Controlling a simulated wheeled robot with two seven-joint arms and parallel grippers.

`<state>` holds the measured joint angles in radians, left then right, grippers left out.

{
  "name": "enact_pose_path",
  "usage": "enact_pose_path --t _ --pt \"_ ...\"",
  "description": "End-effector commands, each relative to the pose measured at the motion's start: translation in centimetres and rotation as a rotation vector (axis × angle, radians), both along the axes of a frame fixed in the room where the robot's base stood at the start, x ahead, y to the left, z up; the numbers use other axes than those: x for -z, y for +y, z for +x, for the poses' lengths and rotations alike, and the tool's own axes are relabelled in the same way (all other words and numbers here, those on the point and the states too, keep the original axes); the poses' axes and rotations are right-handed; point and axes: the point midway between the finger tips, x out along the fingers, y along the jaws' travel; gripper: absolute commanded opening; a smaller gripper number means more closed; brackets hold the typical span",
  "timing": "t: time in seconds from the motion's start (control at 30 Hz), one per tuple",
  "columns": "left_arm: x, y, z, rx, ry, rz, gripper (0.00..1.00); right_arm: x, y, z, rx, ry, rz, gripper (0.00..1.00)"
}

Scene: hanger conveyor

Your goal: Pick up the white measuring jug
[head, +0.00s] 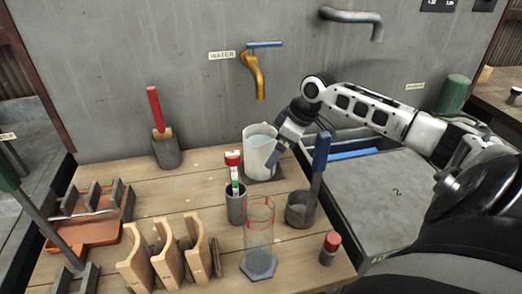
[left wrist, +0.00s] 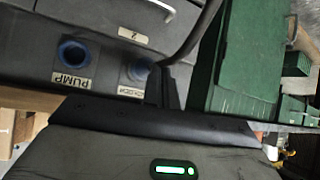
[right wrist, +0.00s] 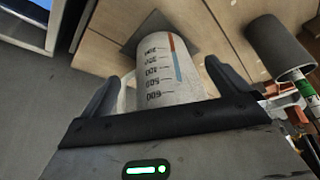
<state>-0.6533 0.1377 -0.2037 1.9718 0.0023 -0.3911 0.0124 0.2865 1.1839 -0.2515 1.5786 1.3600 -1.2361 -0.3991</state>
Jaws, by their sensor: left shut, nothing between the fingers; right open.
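The white measuring jug (head: 257,150) stands upright on a dark square pad at the back of the wooden bench, below the yellow tap. My right gripper (head: 274,156) is at the jug's right side in the head view. In the right wrist view the jug (right wrist: 163,78) shows its printed scale between the two spread fingers of my right gripper (right wrist: 162,75), which is open. Whether either finger touches the jug cannot be told. My left gripper (left wrist: 168,86) is shut and empty in the left wrist view, and it is out of the head view.
A red-handled tool in a pot (head: 167,152) is to the left. A sink (head: 350,150) lies right.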

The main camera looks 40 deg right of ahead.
Motion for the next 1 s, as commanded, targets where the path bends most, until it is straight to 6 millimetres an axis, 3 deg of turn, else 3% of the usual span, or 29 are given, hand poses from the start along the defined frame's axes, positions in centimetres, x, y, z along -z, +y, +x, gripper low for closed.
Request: enact_pose_path --t 0.4,0.53,0.77,1.0 --pt "-0.4 0.4 -0.2 -0.004 0.01 0.01 0.0 -0.3 2.5 4.6 -0.001 -0.003 0.003 1.0" --pt "-0.7 0.5 -0.2 -0.006 0.008 0.012 0.0 1.0 2.5 4.7 0.0 0.001 0.0 1.0" --pt "-0.5 0.5 -0.2 -0.008 0.007 0.011 0.0 1.2 2.5 4.7 -0.001 0.0 0.0 1.0" --pt "-0.5 0.5 -0.2 -0.008 0.007 0.009 0.0 1.1 2.4 4.7 -0.001 0.0 0.0 0.33"
